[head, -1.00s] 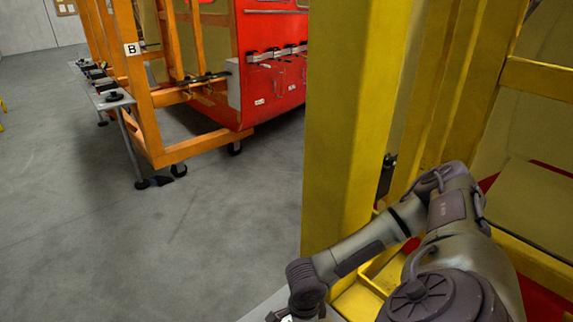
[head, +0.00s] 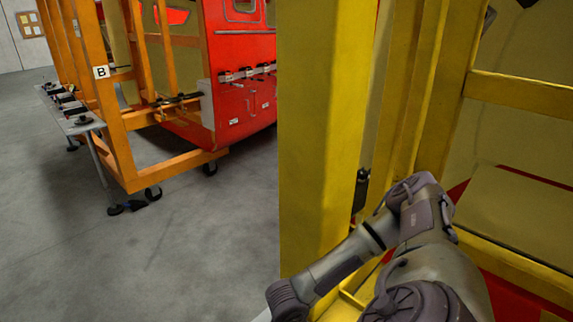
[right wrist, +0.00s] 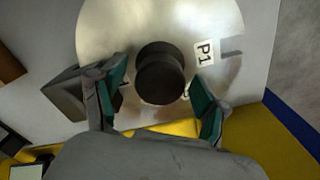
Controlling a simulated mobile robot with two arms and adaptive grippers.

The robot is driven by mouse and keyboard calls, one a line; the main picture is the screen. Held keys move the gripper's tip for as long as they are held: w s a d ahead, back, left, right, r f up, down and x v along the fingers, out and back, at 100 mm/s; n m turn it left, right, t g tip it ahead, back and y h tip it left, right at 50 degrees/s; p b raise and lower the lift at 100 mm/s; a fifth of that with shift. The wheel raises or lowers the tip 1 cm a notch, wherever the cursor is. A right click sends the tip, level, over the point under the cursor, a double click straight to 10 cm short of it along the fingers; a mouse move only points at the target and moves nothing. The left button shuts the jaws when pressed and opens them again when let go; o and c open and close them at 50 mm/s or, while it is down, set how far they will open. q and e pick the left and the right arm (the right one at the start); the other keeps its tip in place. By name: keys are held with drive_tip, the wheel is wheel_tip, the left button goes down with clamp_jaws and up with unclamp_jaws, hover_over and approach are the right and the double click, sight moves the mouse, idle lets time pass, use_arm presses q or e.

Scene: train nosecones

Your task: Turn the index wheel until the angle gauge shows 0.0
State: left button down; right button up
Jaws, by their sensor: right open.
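The index wheel (right wrist: 215,40) is a pale metal disc in the right wrist view, with a "P1" label and a mark near its right edge. A round black knob (right wrist: 160,75) stands at its middle. My right gripper (right wrist: 160,92) is open, with one teal-padded finger on each side of the knob's lower part. I cannot tell whether the fingers touch it. Part of the disc is hidden behind the fingers. No angle gauge can be made out. My left gripper is not in view.
A thick yellow post (head: 320,130) stands close by in the head view, with yellow frame bars to its right. An orange frame marked B (head: 115,110) holds a red nosecone (head: 235,80) further off. Grey floor (head: 190,250) lies clear between them.

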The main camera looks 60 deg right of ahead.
drive_tip(key=shift+w+r, duration=0.15)
drive_tip(key=shift+r, duration=3.55)
